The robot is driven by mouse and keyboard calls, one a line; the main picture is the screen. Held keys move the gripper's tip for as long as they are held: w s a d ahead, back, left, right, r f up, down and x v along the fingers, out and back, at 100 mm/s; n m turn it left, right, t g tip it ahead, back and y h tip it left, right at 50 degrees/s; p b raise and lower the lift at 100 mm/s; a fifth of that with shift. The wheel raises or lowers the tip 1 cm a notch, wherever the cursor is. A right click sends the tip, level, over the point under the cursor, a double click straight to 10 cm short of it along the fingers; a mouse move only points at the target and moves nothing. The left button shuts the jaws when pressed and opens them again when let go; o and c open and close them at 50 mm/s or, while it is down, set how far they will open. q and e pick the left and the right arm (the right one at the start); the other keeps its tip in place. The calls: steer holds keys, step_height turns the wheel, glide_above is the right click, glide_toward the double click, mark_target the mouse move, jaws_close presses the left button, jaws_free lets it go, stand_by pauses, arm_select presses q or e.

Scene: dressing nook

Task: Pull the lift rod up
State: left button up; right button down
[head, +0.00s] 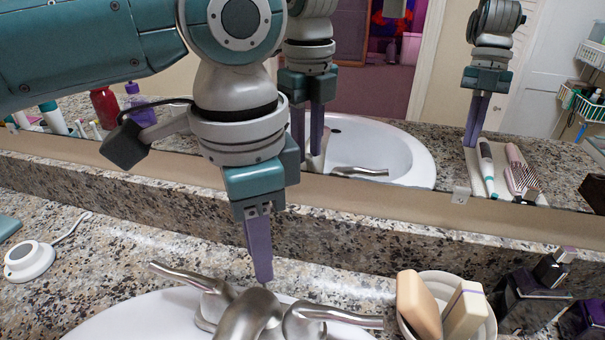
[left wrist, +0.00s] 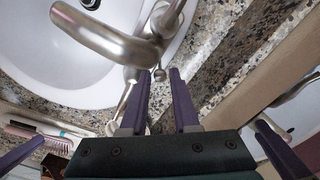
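My left gripper (head: 260,279) points down just behind the faucet (head: 247,318) at the back of the sink. In the left wrist view its two purple fingers (left wrist: 160,80) are apart. The small metal knob of the lift rod (left wrist: 158,74) shows at the gap between the fingertips, behind the faucet spout (left wrist: 105,38). I cannot tell whether a finger touches it. In the head view the lift rod is hidden by the faucet and the gripper. My right gripper shows only as a reflection in the mirror.
Two metal handles flank the spout, the right one (head: 335,317) close to the gripper. A soap dish (head: 489,328) with two bars stands right of the sink, beside dark bottles (head: 520,300). A mirror rises behind the backsplash (head: 370,248). A white round object (head: 28,261) lies at left.

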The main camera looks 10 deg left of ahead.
arm_select(q)
jaws_close()
stand_by(1.0)
